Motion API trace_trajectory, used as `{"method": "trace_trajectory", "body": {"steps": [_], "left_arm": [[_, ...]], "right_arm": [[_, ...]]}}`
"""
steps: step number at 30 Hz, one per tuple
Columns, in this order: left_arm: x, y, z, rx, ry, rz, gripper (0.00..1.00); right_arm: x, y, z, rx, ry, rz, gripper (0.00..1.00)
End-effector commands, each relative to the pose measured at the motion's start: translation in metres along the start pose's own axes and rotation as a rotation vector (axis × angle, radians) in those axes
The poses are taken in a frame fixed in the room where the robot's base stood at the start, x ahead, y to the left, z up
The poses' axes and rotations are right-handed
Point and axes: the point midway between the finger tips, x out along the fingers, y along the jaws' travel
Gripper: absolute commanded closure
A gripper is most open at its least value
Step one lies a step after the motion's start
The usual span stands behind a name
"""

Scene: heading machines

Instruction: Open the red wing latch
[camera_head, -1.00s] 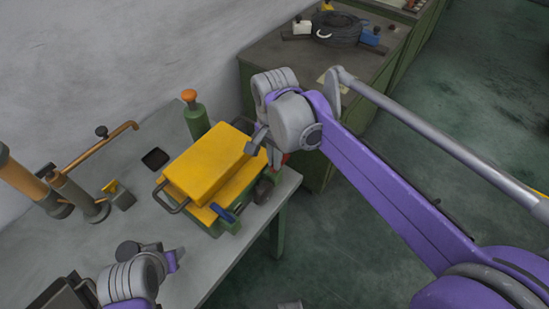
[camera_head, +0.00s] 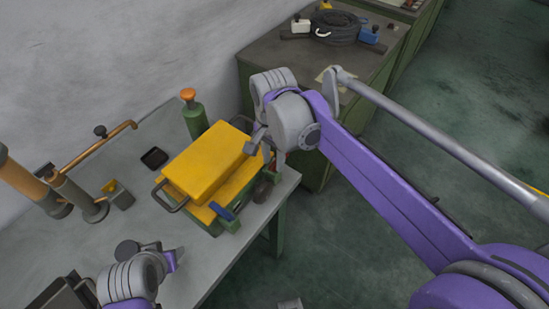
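A yellow-lidded box (camera_head: 208,164) with a green lower body and a dark side handle stands on the grey bench. A blue latch (camera_head: 222,211) shows on its near side. My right gripper (camera_head: 268,154) points down at the box's right end, close to the lid edge.
Brass-coloured pipes (camera_head: 72,185) stand on the bench at left. A green cylinder with an orange knob (camera_head: 194,117) stands behind the box. A green cabinet (camera_head: 281,70) with a cable coil (camera_head: 336,28) is at the back. Open floor (camera_head: 340,245) lies to the right.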

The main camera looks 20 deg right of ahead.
Motion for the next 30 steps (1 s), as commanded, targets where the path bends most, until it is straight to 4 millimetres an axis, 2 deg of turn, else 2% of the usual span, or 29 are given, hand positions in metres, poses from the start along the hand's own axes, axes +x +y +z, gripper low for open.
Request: {"method": "trace_trajectory", "body": {"steps": [11,14,24,30], "left_arm": [[-0.001,0.000,-0.001,0.000,0.001,0.000,0.50],[-0.002,0.000,-0.002,0.000,0.002,0.000,0.50],[-0.007,0.000,-0.006,0.000,0.005,0.000,0.50],[-0.008,0.000,-0.008,0.000,0.006,0.000,0.50]], "right_arm": [[-0.008,0.000,-0.001,0.000,0.002,0.002,0.62],[-0.022,0.000,-0.001,0.000,0.002,0.002,0.62],[-0.089,-0.001,-0.001,-0.001,0.001,0.002,0.62],[-0.107,-0.002,-0.001,-0.001,0.001,0.002,0.62]]}}
